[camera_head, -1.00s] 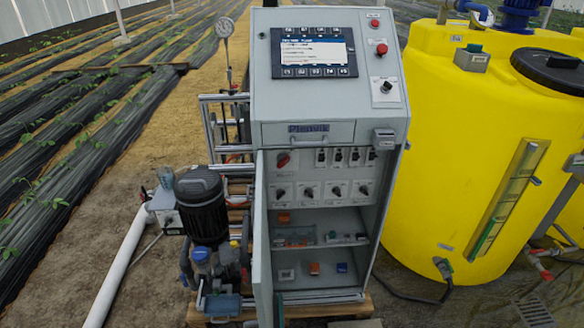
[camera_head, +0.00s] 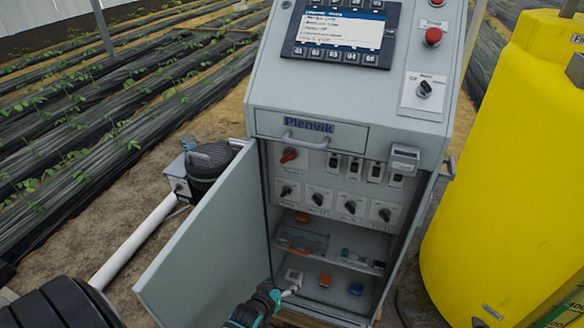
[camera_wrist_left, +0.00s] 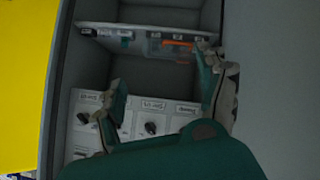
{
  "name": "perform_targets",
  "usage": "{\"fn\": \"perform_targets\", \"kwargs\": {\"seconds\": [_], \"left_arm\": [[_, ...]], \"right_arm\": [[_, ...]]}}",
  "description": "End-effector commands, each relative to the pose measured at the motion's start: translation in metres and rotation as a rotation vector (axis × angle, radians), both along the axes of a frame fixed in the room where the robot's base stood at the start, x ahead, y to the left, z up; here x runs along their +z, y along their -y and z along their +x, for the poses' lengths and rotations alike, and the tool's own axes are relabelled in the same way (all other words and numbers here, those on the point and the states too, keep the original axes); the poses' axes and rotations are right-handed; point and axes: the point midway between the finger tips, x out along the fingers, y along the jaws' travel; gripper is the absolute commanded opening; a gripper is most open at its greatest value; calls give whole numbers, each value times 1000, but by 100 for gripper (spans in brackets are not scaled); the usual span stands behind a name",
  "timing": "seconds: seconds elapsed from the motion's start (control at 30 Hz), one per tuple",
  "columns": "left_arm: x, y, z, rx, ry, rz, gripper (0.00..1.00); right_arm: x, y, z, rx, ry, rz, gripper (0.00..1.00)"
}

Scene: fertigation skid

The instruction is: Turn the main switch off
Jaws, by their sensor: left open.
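The grey control cabinet (camera_head: 345,105) stands with its lower door (camera_head: 205,235) swung open to the left. Inside, a red rotary switch (camera_head: 289,155), which looks like the main switch, sits at the upper left of the switch panel; its label is unreadable. My left gripper (camera_head: 277,297) is low at the cabinet opening, beside the door and well below the red switch. In the left wrist view its two fingers (camera_wrist_left: 163,95) are spread and empty, facing the inside. The red switch cannot be made out there. My right gripper is not in view.
Several black knobs (camera_head: 350,207) line the row below the red switch. An inner shelf (camera_head: 345,262) holds small parts. A drawer handle (camera_head: 305,142) juts out above. A yellow tank (camera_head: 490,190) stands at the right, a white pipe (camera_head: 135,240) at the left.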

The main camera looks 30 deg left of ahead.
Motion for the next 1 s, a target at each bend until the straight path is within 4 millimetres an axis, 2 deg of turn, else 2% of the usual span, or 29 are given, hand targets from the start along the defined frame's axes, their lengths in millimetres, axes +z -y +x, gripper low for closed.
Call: {"fn": "perform_targets", "kwargs": {"seconds": [0.03, 0.07, 0.1, 0.2, 0.3, 0.33, 0.43, 0.57, 0.73, 1.0], "left_arm": [[44, -18, 29, 59, 126, -38, 76], [72, -27, 41, 89, 194, -62, 76], [109, -38, 54, 123, 280, -93, 76], [186, -59, 69, 182, 457, -156, 76], [237, -71, 70, 209, 571, -199, 76], [247, -74, 70, 215, 594, -206, 76], [267, -78, 71, 222, 639, -222, 76], [271, -81, 81, 224, 651, -227, 76], [268, -88, 111, 223, 651, -226, 76], [266, -103, 169, 223, 652, -224, 76]], "right_arm": [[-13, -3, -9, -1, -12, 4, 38], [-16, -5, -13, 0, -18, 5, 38], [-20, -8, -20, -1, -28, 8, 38], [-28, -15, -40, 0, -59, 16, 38], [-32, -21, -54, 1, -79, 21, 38], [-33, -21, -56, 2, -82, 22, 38], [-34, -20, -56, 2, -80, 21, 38], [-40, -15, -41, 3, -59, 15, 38], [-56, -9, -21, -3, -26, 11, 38], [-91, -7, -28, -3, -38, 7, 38]]}}
